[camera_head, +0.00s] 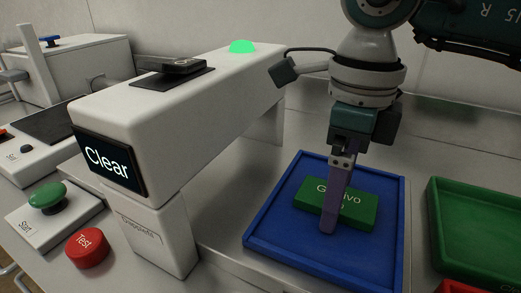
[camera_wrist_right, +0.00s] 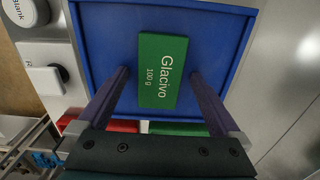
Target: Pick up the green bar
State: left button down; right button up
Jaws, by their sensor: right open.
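The green bar (camera_head: 358,203), with white lettering, lies flat in the blue tray (camera_head: 273,205). In the right wrist view the bar (camera_wrist_right: 163,70) reads "Glacivo 100 g" and lies inside the blue tray (camera_wrist_right: 107,22). My right gripper (camera_head: 333,215) is over the tray, pointing down, and its fingers hide part of the bar in the head view. In the right wrist view its two fingers (camera_wrist_right: 161,76) are apart, one on each side of the bar, with visible gaps. I cannot tell how far the tips are above the tray floor. My left gripper is not in view.
A white machine (camera_head: 200,90) with a display reading "Clear" and a lit green lamp (camera_head: 242,46) stands left of the tray. A green tray (camera_head: 475,215) is close on the right. A green Start button (camera_head: 48,196) and red Test button (camera_head: 88,248) are front left.

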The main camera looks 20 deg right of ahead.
jog(key=shift+r, duration=0.15)
grip_shut()
dwell(0.6)
